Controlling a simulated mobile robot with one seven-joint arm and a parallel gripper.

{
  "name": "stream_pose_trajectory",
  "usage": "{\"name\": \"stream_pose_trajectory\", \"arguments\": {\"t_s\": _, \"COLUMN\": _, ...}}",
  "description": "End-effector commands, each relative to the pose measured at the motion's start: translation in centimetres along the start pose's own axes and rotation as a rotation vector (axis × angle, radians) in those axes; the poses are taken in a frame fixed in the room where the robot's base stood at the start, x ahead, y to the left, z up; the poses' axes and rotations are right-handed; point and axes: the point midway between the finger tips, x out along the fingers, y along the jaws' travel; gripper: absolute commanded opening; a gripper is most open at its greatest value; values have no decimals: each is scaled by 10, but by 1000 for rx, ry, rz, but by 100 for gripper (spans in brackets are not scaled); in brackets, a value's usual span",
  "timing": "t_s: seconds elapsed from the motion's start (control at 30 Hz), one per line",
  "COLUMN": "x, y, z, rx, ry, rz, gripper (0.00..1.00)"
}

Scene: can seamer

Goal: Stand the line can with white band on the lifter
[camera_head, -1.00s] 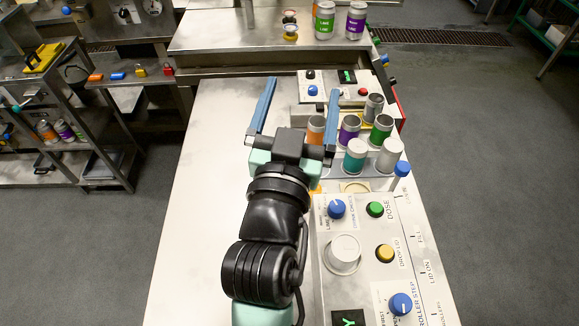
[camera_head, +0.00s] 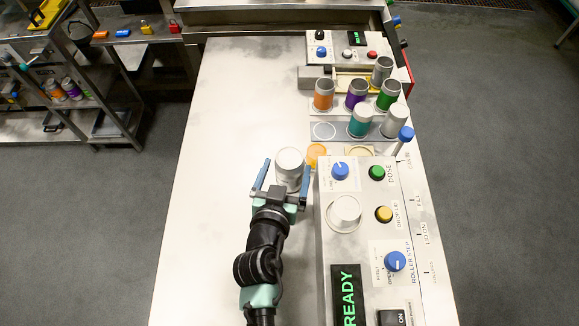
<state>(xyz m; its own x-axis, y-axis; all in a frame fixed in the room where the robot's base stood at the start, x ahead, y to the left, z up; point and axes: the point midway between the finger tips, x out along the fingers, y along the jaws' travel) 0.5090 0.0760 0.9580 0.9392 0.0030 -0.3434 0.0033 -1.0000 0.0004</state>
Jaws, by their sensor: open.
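A can with a pale, whitish side (camera_head: 289,172) stands upright left of the control panel. My gripper (camera_head: 285,164) is open, with one blue finger on each side of this can; I cannot tell whether they touch it. Another pale grey-white can (camera_head: 394,121) stands in the rack area, right of a teal-banded can (camera_head: 361,121). Which of the two pale cans is the white-banded line can is not certain. An empty white ring (camera_head: 324,131) lies left of the teal can. An orange disc (camera_head: 316,153) lies just behind the panel; I cannot clearly identify the lifter.
Orange (camera_head: 323,95), purple (camera_head: 356,94) and green (camera_head: 388,95) cans and a grey can (camera_head: 381,71) stand farther back. The control panel (camera_head: 330,235) has knobs, buttons and a READY display. A blue-topped lever (camera_head: 405,135) rises at right. The bench's left side (camera_head: 215,180) is clear.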

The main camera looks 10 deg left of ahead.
Motion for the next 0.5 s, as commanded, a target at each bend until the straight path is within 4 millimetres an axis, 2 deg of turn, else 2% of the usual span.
{"name": "stream_pose_trajectory", "arguments": {"t_s": 0.27, "x": 16, "y": 1, "z": -1, "rx": 0, "ry": 0, "rz": 0, "gripper": 96}}
{"name": "stream_pose_trajectory", "arguments": {"t_s": 0.5, "x": 46, "y": 3, "z": 2, "rx": 1, "ry": 0, "rz": 0, "gripper": 96}}
